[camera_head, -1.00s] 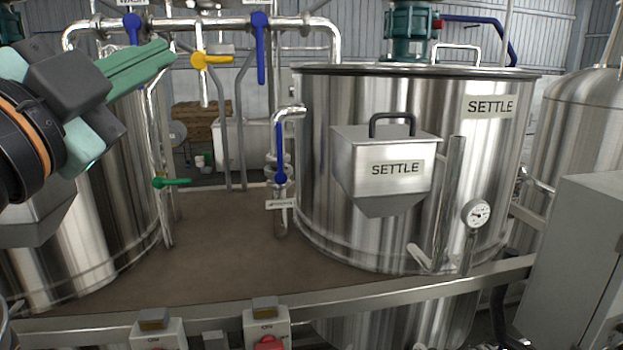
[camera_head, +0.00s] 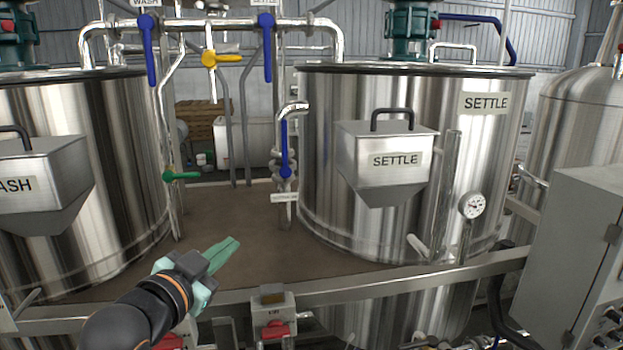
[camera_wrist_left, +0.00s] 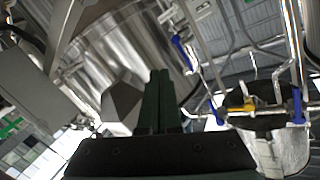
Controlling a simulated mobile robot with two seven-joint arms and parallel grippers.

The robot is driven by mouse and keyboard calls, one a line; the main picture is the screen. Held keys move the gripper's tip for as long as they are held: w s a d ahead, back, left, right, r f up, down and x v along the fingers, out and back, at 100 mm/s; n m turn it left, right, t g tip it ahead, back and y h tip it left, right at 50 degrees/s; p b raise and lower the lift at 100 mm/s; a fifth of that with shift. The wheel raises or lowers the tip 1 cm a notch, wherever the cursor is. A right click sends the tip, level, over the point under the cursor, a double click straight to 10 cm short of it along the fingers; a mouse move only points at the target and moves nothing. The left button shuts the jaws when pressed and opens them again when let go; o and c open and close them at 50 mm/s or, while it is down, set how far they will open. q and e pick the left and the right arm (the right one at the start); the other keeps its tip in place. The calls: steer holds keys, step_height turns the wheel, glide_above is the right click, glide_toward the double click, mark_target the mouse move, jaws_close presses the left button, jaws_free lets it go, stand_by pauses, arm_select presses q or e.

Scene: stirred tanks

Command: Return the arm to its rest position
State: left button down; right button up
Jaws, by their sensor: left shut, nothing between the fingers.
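My left gripper (camera_head: 222,254) is low in the head view, in front of the brown deck between the two tanks. Its green fingers are shut together with nothing between them, and they point up and to the right. In the left wrist view the shut fingers (camera_wrist_left: 160,100) stand upright at the middle, with pipes and tank metal behind them. My left arm comes in from the lower left. My right gripper is not in view.
The settle tank (camera_head: 320,170) stands right and the wash tank (camera_head: 120,130) left. A front rail (camera_head: 400,277) carries switch boxes, one (camera_head: 271,312) close to my gripper. Valves with blue, yellow and green handles (camera_head: 181,175) hang between the tanks. A grey cabinet (camera_head: 575,250) is at right.

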arm_select(q)
step_height(320, 180, down, 18)
steer(key=s+r+n+g+y, duration=0.1)
steer(key=s+n+g, duration=0.1)
steer(key=s+n, duration=0.1)
steer(key=s+a+f+n+g, duration=0.1)
steer(key=s+f+n+g, duration=0.1)
steer(key=s+f, duration=0.9)
steer(key=s+a+f+n+g+y, duration=0.1)
steer(key=s+a+f+n+g, duration=0.1)
steer(key=s+f, duration=1)
step_height(320, 180, down, 5)
steer(key=shift+s+f+g+y, duration=0.1)
steer(key=shift+s+g+y, duration=0.05)
steer(key=shift+g+y, duration=0.15)
